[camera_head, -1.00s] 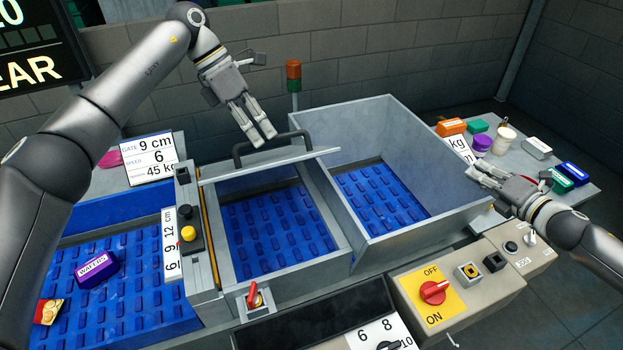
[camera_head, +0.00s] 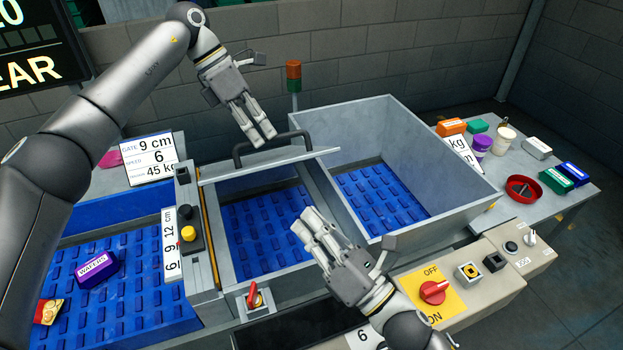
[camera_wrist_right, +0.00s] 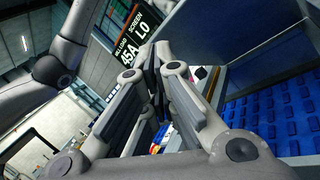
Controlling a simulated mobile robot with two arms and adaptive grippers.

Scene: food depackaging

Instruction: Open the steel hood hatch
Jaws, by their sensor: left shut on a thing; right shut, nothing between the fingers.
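The steel hood hatch (camera_head: 215,170) is raised, standing open over the middle bay with its dark bar handle (camera_head: 240,158) at the top. My left gripper (camera_head: 264,138) is at that handle, shut on it; the exact contact is partly hidden by the fingers. My right gripper (camera_head: 308,226) is shut and empty, over the front right part of the open bay. In the right wrist view its fingers (camera_wrist_right: 155,65) are together with nothing between them.
A blue studded belt (camera_head: 265,228) lies in the open bay. A grey steel bin (camera_head: 440,190) stands to its right. A control box (camera_head: 520,245) with a red switch (camera_head: 433,291) is at the front right. A purple wafers pack (camera_head: 97,270) lies on the left belt. A side table (camera_head: 500,170) holds several small items.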

